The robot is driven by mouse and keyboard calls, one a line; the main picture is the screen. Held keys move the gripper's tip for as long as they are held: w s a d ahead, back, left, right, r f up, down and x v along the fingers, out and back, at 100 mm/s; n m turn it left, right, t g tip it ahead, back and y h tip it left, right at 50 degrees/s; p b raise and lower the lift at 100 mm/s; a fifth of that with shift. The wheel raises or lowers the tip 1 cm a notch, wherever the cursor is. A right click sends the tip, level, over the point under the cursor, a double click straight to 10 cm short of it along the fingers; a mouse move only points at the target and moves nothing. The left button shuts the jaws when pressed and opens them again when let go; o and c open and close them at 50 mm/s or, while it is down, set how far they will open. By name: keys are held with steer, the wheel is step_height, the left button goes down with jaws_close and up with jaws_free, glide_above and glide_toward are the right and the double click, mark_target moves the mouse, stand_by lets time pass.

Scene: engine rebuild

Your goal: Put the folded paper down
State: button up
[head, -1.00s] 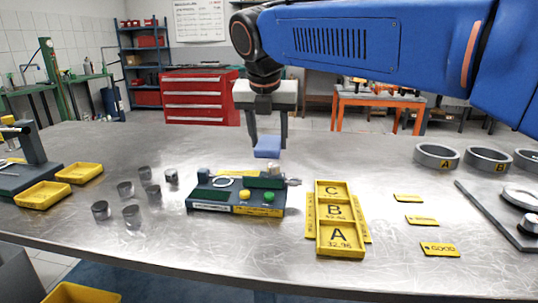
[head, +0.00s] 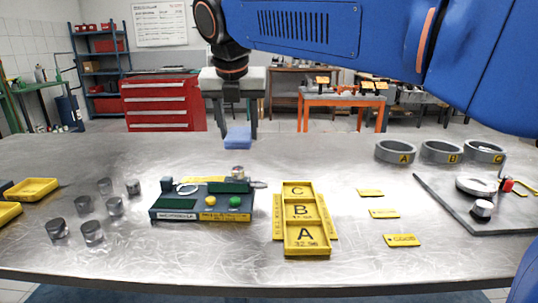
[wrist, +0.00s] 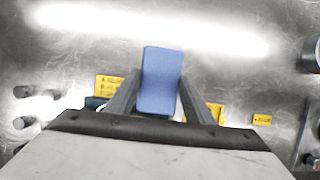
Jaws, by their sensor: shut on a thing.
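The folded paper (head: 237,138) is a small blue pad in the head view, held above the back part of the steel table. My gripper (head: 236,128) is shut on it, one finger on each side. In the wrist view the folded paper (wrist: 161,80) stands out as a blue rectangle between the two fingers of my gripper (wrist: 160,98). It hangs behind the green and grey gauge station in the head view. Whether its lower edge touches the table is hard to tell, but it looks raised.
The gauge station (head: 202,212) with green and yellow buttons stands in front. A yellow A-B-C tray (head: 305,252) is right of it, several metal cylinders (head: 92,232) left. Grey rings (head: 395,152) stand at the back right. The steel table (head: 330,160) is clear behind the tray.

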mark_target(243, 139)
steer(key=f, duration=0.1)
steer(key=d+f, duration=0.1)
steer(key=f, duration=0.2)
steer(key=shift+d+f, duration=0.25)
steer(key=shift+f, duration=2.65)
steer(key=shift+f, duration=0.15)
steer(key=o, duration=1.1)
steer(key=v, duration=1.1)
steer(key=shift+r, duration=0.2)
steer(key=shift+o, duration=0.6)
steer(key=v, duration=0.5)
steer(key=shift+s+a+r, duration=0.15)
steer(key=shift+s+r, duration=0.15)
steer(key=x, duration=1.7)
steer(key=shift+w, duration=0.1)
